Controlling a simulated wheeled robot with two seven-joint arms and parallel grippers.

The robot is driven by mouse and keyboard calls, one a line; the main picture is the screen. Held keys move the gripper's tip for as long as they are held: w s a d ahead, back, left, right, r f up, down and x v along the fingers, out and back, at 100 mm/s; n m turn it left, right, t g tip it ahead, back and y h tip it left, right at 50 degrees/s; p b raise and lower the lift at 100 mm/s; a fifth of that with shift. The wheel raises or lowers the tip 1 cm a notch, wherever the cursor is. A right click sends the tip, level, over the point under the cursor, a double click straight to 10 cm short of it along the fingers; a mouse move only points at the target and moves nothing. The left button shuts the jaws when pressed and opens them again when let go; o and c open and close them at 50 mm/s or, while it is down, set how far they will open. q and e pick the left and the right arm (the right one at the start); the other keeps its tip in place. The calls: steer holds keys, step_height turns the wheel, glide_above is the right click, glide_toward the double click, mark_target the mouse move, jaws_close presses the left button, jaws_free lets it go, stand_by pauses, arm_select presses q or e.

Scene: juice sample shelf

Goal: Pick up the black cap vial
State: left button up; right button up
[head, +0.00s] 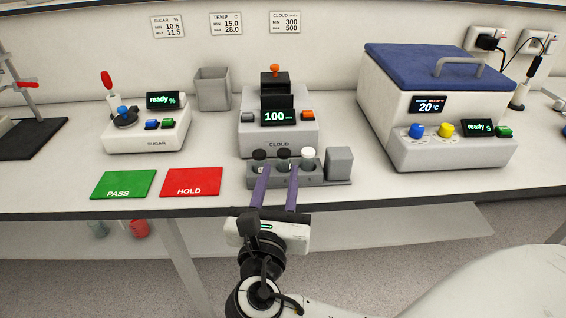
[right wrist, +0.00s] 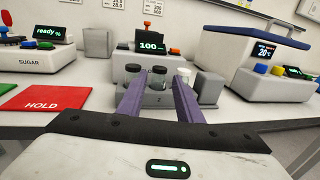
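A grey rack (head: 257,179) near the front edge of the table holds vials in a row. Two have black caps: the left black cap vial (head: 259,155) and the middle black cap vial (head: 284,155). A white cap vial (head: 308,154) stands to their right. My right gripper (head: 280,171) is open, its purple fingers pointing at the rack from the front. In the right wrist view, the middle black cap (right wrist: 159,71) shows between the fingertips and the left black cap (right wrist: 133,68) beside the left finger. I cannot tell whether the fingers touch anything. My left gripper is not in view.
The cloud meter (head: 278,135) stands right behind the rack, and a grey block (head: 339,163) is at its right end. Green PASS (head: 124,184) and red HOLD (head: 191,181) mats lie left. The sugar meter (head: 146,135) and blue-lidded bath (head: 440,110) flank the area.

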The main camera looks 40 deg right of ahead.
mark_target(283, 159)
steer(key=x, duration=0.5)
steer(key=shift+w+d+f, duration=0.25)
steer(key=shift+c, duration=0.4)
jaws_close()
